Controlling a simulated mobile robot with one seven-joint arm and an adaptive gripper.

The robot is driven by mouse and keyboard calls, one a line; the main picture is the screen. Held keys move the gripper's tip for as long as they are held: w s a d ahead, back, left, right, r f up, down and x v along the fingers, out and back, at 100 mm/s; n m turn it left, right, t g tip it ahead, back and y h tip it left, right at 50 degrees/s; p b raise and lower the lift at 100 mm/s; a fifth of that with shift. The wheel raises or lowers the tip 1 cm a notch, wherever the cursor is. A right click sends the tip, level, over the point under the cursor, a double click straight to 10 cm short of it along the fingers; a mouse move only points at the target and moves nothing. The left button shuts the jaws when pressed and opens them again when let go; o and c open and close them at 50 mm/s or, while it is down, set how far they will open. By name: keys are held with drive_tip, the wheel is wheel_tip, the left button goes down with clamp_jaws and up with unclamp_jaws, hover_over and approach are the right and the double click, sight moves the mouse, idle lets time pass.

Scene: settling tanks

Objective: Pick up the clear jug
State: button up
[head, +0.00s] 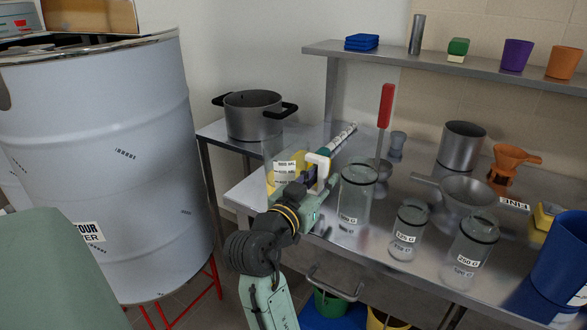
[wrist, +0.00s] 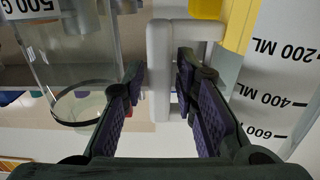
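The clear jug (head: 284,168) stands at the left front corner of the steel table, with a white scale label and a white handle (head: 323,163). In the wrist view the jug's marked wall (wrist: 285,70) fills the right side, and its white handle (wrist: 159,75) runs between my fingers. My gripper (head: 314,180) is at the handle. In the wrist view my gripper (wrist: 158,85) has one finger on each side of the handle bar, the right one inside the loop. Small gaps show beside the bar, so the fingers look open. The jug's base is partly hidden by my arm.
A lidded clear jar (head: 355,195) stands close right of my gripper; it also shows in the wrist view (wrist: 75,70). A pot (head: 253,115) stands behind left.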

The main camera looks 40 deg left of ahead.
drive_tip(key=shift+w, duration=0.35)
drive_tip(key=shift+c, duration=0.3)
clamp_jaws()
